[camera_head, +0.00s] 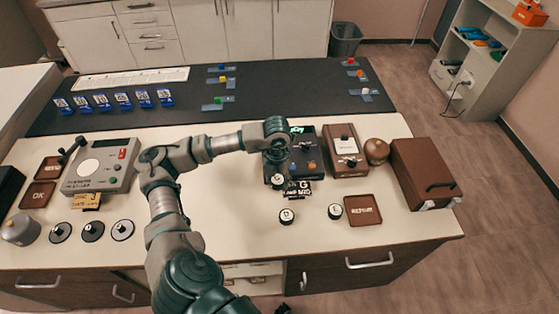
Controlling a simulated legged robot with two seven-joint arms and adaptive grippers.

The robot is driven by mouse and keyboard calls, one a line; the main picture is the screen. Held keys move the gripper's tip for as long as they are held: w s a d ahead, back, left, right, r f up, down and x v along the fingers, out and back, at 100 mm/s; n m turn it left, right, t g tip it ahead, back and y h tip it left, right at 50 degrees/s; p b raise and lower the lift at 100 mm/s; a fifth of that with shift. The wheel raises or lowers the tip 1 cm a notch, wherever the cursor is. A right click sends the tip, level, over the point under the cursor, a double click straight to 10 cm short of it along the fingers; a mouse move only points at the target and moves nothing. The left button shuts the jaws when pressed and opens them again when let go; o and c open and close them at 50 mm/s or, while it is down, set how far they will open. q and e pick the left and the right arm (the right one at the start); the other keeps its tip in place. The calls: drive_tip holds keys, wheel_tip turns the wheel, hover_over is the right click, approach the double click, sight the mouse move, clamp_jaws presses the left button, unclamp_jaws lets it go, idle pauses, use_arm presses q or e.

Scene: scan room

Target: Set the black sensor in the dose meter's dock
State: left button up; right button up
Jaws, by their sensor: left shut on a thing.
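The dose meter (309,157) is a dark box with a lit green display, standing on the cream bench right of centre. My left gripper (277,166) is over its left front part, pointing down and shut on a small dark round piece with a pale top (278,182), which looks like the black sensor. The gripper hides part of the meter, and I cannot tell whether the piece touches it. The dock cannot be made out clearly. Two similar black pucks with pale lettered tops stand in front, one left (286,216) and one right (335,211). My right gripper is not in view.
A black label plate (298,190) sits at the meter's front. A brown-framed meter (345,150), copper-coloured pot (376,151) and brown case (424,172) stand to the right. A grey scale (101,180) and several discs are left.

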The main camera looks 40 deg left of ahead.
use_arm(q)
drive_tip(key=shift+w+a+r, duration=0.1)
drive_tip(key=shift+a, duration=0.1)
drive_tip(key=shift+w+a+r, duration=0.2)
drive_tip(key=shift+r, duration=0.05)
drive_tip(key=w+a, duration=0.3)
drive_tip(key=w+a+f, duration=0.1)
drive_tip(key=w+a, duration=0.6)
drive_tip(key=shift+w+a+f+b, duration=0.15)
drive_tip(key=shift+a+f+b, duration=0.1)
drive_tip(key=shift+a+b, duration=0.15)
drive_tip(key=shift+w+a, duration=0.2)
drive_tip(key=shift+w, duration=0.15)
drive_tip(key=shift+f, duration=0.4)
wheel_tip(320, 180, down, 3)
drive_tip(key=shift+d+r, duration=0.1)
drive_tip(key=o, duration=1.2)
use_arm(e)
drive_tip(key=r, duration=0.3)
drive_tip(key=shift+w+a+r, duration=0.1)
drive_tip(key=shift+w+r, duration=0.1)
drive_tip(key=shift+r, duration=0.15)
